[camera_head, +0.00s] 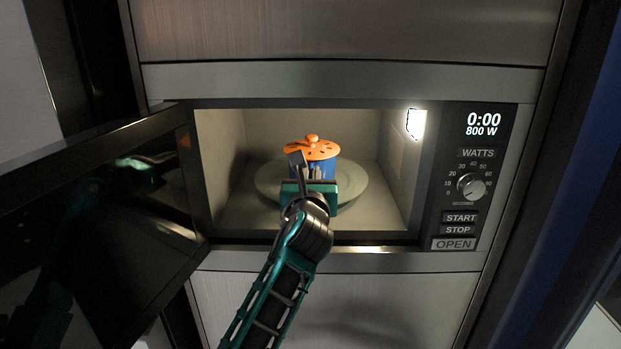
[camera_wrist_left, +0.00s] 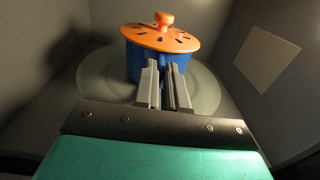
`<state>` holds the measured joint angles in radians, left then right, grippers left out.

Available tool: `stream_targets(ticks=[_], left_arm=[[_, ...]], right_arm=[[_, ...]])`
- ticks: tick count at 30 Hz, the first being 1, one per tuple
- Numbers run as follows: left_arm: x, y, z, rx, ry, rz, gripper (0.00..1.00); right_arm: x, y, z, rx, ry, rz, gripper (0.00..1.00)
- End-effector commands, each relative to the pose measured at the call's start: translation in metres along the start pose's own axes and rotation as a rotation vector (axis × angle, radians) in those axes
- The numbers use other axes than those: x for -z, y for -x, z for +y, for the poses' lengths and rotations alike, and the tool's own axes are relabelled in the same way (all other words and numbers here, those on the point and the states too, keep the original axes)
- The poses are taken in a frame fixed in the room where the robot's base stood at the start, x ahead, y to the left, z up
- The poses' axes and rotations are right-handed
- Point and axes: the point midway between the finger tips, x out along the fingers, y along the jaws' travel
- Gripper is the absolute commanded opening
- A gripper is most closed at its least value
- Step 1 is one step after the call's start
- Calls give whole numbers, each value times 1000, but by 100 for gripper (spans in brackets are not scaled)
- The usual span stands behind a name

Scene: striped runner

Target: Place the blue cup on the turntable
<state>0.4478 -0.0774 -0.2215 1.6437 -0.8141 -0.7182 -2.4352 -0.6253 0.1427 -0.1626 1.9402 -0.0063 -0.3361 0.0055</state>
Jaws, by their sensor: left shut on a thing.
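The blue cup (camera_head: 324,169) with an orange lid (camera_head: 312,148) is inside the microwave, at the turntable. The lid has dark spots and a round knob. The pale round turntable (camera_head: 266,181) lies under the cup; I cannot tell whether the cup's base touches it. My left gripper (camera_head: 306,166) reaches in from the front and is shut on the cup's near side. In the left wrist view the cup (camera_wrist_left: 138,62) is upright, and the two fingers (camera_wrist_left: 164,80) are close together at it. The turntable (camera_wrist_left: 95,75) shows around it. My right gripper is not in view.
The microwave door (camera_head: 100,230) stands open to the left. The cavity's side walls are close on both sides, with a lit panel (camera_head: 415,123) on the right wall. The control panel (camera_head: 470,180) is right of the opening. The front sill (camera_head: 330,240) runs below my arm.

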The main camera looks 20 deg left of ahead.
Motion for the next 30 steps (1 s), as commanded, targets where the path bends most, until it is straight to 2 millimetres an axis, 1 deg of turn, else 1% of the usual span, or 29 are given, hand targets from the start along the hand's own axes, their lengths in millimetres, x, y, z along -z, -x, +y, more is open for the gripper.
stream_targets(ticks=[1, 4, 5, 12, 13, 21, 23, 26, 30], left_arm=[[-4, 0, 0, 1, 1, -8, 0], [-2, 0, 0, 1, -1, -8, 0], [2, 0, 0, 0, -1, 0, 12], [1, 0, 0, 0, -1, 0, 35], [1, 0, 0, 0, -1, 0, 37], [-1, 0, 0, 0, 1, -1, 37], [-1, 4, 0, 0, 0, 0, 37], [-1, 16, 0, 1, -1, -1, 37], [0, 41, 0, 1, -1, 0, 37]], right_arm=[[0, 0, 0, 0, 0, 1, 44], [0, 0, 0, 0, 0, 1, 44], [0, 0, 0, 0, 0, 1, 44], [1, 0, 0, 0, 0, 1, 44], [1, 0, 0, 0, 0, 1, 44], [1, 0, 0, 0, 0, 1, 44], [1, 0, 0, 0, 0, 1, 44], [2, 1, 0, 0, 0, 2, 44], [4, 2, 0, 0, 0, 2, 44]])
